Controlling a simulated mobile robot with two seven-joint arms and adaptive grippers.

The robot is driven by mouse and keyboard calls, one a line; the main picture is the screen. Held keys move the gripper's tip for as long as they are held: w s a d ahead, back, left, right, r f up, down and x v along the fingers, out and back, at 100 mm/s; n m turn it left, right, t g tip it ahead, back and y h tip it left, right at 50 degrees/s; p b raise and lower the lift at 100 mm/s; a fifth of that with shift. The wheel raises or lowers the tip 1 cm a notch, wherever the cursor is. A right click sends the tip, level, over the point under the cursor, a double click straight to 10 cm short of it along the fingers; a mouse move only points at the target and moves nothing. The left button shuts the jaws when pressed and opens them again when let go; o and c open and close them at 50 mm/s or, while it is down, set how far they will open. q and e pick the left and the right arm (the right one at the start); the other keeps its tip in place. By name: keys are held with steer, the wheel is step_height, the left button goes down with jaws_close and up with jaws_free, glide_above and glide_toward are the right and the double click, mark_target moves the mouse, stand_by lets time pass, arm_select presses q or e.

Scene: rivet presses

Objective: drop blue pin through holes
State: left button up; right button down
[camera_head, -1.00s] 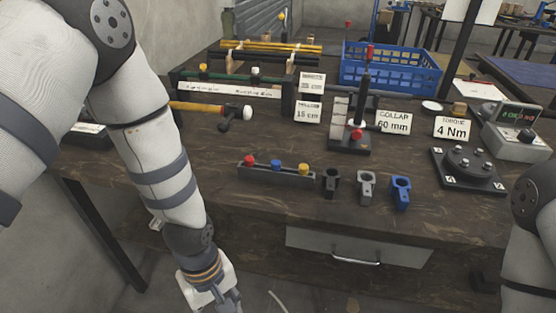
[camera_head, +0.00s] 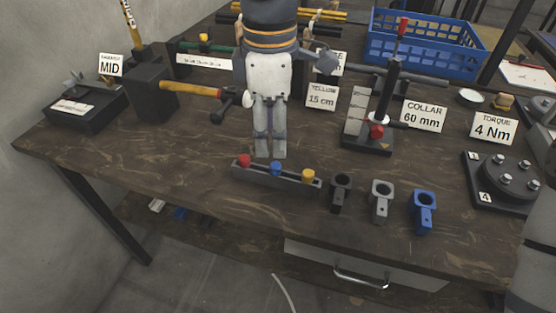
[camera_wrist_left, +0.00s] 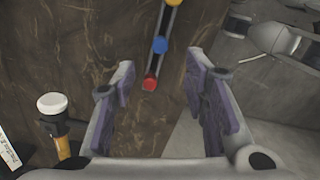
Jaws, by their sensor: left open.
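The blue pin (camera_head: 276,168) stands in the grey rack (camera_head: 292,181) between a red pin (camera_head: 244,160) and a yellow pin (camera_head: 308,176). My left gripper (camera_head: 270,151) points down, open and empty, just behind or above the rack near the blue pin; the exact gap is unclear. In the left wrist view, the red pin (camera_wrist_left: 150,83) shows between the open fingers (camera_wrist_left: 160,80) and the blue pin (camera_wrist_left: 160,45) lies beyond. Right of the rack stand a black bracket (camera_head: 340,190), a grey bracket (camera_head: 381,200) and a blue bracket (camera_head: 423,210) with round holes. My right gripper is out of view.
A hammer (camera_head: 195,89) rests behind the rack at left. A red-handled press (camera_head: 380,110) stands behind the brackets, with a round black fixture (camera_head: 508,172) at right. A blue crate (camera_head: 425,42) is at the back. The table front left of the rack is clear.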

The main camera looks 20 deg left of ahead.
mark_target(275, 165)
arm_select(q)
steer(key=f, duration=0.7)
steer(key=shift+d, duration=0.2)
steer(key=shift+c, duration=0.6)
steer(key=c, duration=0.7)
